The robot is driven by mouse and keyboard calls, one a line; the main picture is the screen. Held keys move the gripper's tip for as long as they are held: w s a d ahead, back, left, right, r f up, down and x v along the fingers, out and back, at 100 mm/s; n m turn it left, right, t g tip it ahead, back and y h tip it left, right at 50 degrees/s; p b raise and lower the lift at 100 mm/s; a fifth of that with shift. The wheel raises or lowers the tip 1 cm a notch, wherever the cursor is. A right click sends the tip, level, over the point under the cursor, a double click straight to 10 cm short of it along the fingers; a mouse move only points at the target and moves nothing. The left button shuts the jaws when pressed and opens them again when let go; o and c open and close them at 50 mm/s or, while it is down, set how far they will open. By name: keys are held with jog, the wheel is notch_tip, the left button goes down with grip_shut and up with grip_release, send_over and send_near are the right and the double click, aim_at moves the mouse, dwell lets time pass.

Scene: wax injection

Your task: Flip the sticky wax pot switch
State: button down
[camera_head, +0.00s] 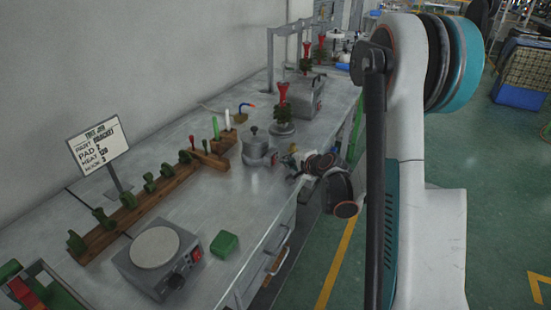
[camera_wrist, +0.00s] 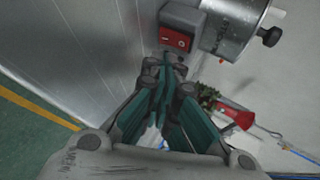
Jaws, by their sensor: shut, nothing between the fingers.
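The wax pot (camera_head: 257,150) is a small silver cylinder with a knobbed lid, standing on the bench near its front edge. In the wrist view its metal body (camera_wrist: 235,22) is at the top right, with a black knob at its side. A red switch (camera_wrist: 177,40) in a dark frame sits beside the pot body. My gripper (camera_wrist: 166,64) is shut and empty, its fingertips just below the switch in the picture. I cannot tell whether they touch it.
A hot plate (camera_head: 155,248) with its own red switch and a green block (camera_head: 224,243) stand at the near end. A wooden rack (camera_head: 130,210) with green pieces lies along the bench. A grey box (camera_head: 306,98) stands farther back. Wax trees stand behind the pot.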

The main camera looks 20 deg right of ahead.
jog(key=shift+s, duration=0.1)
jog(key=shift+s+d+f, duration=0.15)
jog(key=shift+s+d, duration=0.6)
jog(key=shift+s, duration=0.2)
jog(key=shift+s+d+f, duration=0.15)
jog(key=shift+s+d, duration=0.6)
jog(key=shift+s, duration=0.2)
